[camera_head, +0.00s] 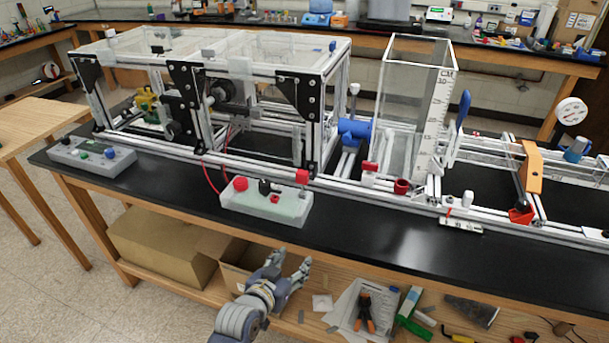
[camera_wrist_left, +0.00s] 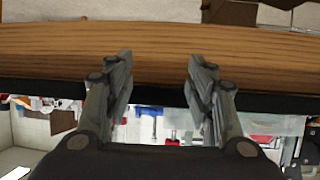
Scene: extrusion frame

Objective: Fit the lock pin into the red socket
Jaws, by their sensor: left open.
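A red cylindrical socket (camera_head: 402,186) sits on the aluminium rail in front of the clear tank (camera_head: 412,105). A small red-topped piece (camera_head: 369,167) stands just left of it. I cannot tell for certain which small part is the lock pin. My left gripper (camera_head: 289,263) is open and empty in front of the bench edge, low and to the left of the red socket. In the left wrist view the two open fingers (camera_wrist_left: 161,75) show apart with nothing between them, against the wooden bench edge (camera_wrist_left: 160,45). My right gripper is not in view.
A grey control box with red knobs (camera_head: 267,202) sits at the bench front, with another box (camera_head: 92,157) farther left. The framed rig (camera_head: 215,65) fills the back. The black bench top (camera_head: 370,230) is clear at front right. Below are a cardboard box (camera_head: 160,245) and loose tools.

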